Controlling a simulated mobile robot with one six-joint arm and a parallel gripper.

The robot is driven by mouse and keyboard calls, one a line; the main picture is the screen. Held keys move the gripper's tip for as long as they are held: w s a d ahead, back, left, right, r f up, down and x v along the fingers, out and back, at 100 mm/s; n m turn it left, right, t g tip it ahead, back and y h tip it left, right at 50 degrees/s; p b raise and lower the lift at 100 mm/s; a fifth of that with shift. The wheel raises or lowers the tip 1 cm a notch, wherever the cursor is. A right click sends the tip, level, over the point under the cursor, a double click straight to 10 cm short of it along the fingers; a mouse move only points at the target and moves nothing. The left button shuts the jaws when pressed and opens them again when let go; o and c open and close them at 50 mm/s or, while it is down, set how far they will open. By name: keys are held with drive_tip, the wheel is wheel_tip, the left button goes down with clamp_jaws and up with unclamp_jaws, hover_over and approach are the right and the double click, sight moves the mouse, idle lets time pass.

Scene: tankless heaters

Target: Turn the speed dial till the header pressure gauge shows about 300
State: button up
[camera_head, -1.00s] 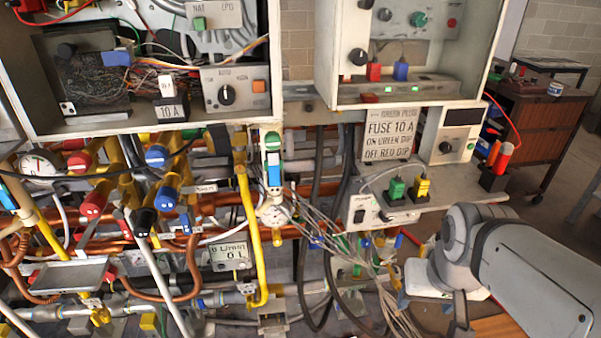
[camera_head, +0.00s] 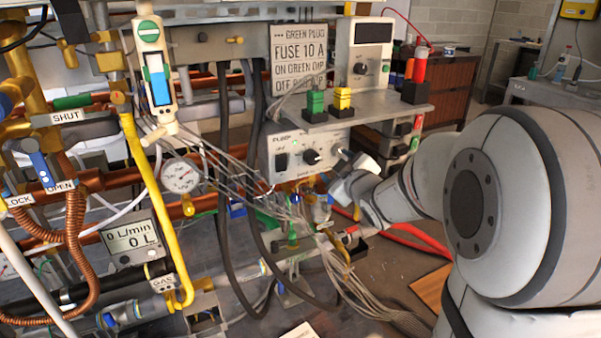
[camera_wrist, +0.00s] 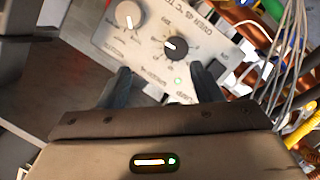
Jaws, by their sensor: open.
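The pump control box (camera_head: 296,167) is a pale panel under a small shelf. It carries a black dial (camera_head: 311,157) and a dark rocker switch (camera_head: 281,160). My gripper (camera_head: 345,165) is just right of the black dial in the head view. In the wrist view the open, empty gripper (camera_wrist: 163,82) points at the panel, with the black dial (camera_wrist: 175,47) just beyond the gap between its fingers, apparently untouched. A beige dial (camera_wrist: 128,15) is beside it on the panel. A round white gauge (camera_head: 181,175) is left of the box; its reading is too small to tell.
Loose grey cables (camera_head: 235,175) hang left of the box. Green and yellow plugs (camera_head: 343,98) stand on the shelf (camera_head: 375,110) above. A flow display (camera_head: 132,238) reads 0 L/min. A yellow pipe (camera_head: 145,190) and copper pipes are to the left.

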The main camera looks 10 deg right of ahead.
sight(313, 159)
drive_tip(key=w+a+f+n+y+b, duration=0.1)
drive_tip(key=w, duration=0.2)
drive_tip(key=w+a+t+y+b, duration=0.1)
drive_tip(key=w, duration=0.2)
drive_tip(key=w+a+f+n+y+b, duration=0.1)
drive_tip(key=w+a, duration=0.1)
drive_tip(key=w, duration=0.1)
drive_tip(key=shift+f+n+b, duration=0.3)
drive_tip(key=shift+f+b, duration=0.05)
drive_tip(key=shift+c, duration=0.5)
drive_tip(key=c, duration=0.9)
